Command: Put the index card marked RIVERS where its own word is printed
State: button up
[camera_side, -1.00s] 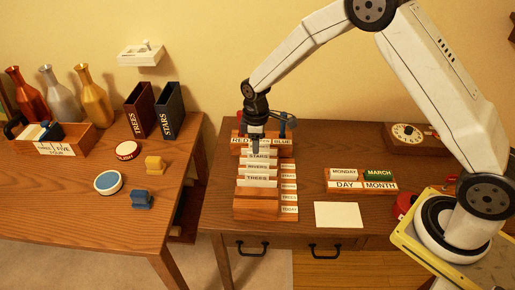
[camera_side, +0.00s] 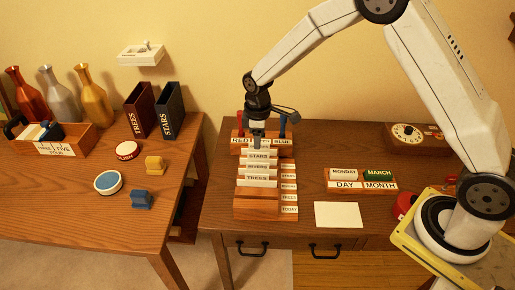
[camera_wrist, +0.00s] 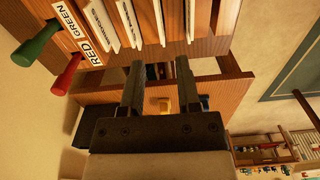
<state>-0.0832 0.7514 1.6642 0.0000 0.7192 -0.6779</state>
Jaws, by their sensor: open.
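A stepped wooden card rack (camera_side: 256,209) stands on the right desk with several white cards upright in it. The side view shows the STARS card (camera_side: 258,156) towards the back, the RIVERS card (camera_side: 257,166) in front of it, and the TREES card (camera_side: 257,178) further forward. Small printed labels run down the rack's right side; the lowest reads TODAY (camera_side: 290,210), the others are too small to read surely. My gripper (camera_side: 258,146) is open and empty above the rack's back end. The wrist view shows its two fingers (camera_wrist: 160,82) apart, with card edges (camera_wrist: 129,22) beyond them.
A RED/BLUE pen holder (camera_side: 240,141) stands behind the rack. MONDAY and MARCH blocks (camera_side: 344,174) and a blank white sheet (camera_side: 338,214) lie to the right. A second desk (camera_side: 80,200) at left carries vases, binders and stamps. The desk front beside the sheet is clear.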

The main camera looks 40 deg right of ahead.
jog(key=s+d+r+m+t, duration=0.1)
jog(key=s+d+r+m, duration=0.1)
jog(key=s, duration=0.8)
jog(key=s+d+r+m+t, duration=0.1)
jog(key=s+r+m, duration=0.4)
jog(key=s, duration=0.5)
jog(key=shift+s+d+r+m+t, duration=0.3)
jog(key=shift+d+m, duration=0.25)
jog(key=shift+m, duration=0.35)
